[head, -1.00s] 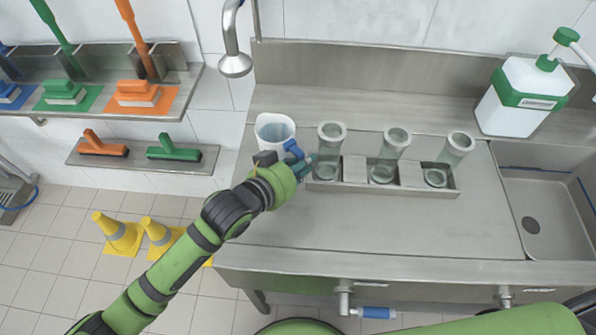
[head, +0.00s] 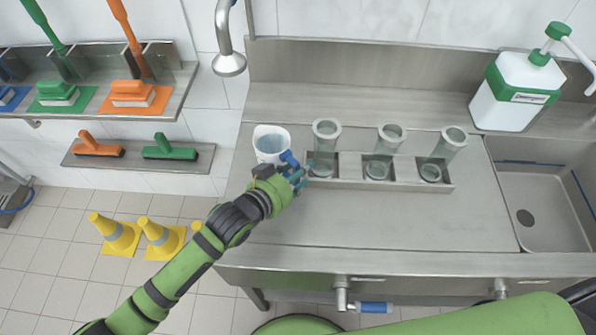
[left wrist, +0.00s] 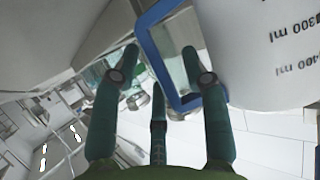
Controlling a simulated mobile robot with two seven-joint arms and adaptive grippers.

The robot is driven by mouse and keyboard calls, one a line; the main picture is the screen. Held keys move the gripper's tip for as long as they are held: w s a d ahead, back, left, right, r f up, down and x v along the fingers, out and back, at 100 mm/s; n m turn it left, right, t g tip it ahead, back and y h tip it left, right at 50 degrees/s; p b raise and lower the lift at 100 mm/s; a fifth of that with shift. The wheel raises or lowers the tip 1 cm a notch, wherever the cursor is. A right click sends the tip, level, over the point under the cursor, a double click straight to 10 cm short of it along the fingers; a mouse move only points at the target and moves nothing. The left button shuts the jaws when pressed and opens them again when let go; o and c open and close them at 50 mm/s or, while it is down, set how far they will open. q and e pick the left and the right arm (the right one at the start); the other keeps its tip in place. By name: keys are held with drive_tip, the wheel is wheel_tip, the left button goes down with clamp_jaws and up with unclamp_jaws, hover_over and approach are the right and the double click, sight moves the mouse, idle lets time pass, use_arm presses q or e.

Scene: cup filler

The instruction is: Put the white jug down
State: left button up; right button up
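The white jug (head: 268,150) is upright at the left end of the steel counter (head: 370,220), with bluish contents visible inside. I cannot tell whether its base touches the counter. Its blue handle (head: 289,159) faces my left gripper (head: 297,176), whose dark teal fingers are around it. In the left wrist view, the handle (left wrist: 162,55) passes between the bent fingers of the gripper (left wrist: 160,60). The jug's wall (left wrist: 265,50) with ml markings fills the upper right. My right gripper is out of view.
A steel rack (head: 405,168) with three clear tubes stands just right of the jug. A white dispenser with green parts (head: 510,98) and a sink (head: 545,205) are at the right. The counter's front is clear.

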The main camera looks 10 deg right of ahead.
use_arm(q)
drive_tip(key=shift+r, duration=0.15)
drive_tip(key=b+v, duration=0.1)
drive_tip(key=v, duration=1.1)
drive_tip(key=shift+b, duration=0.3)
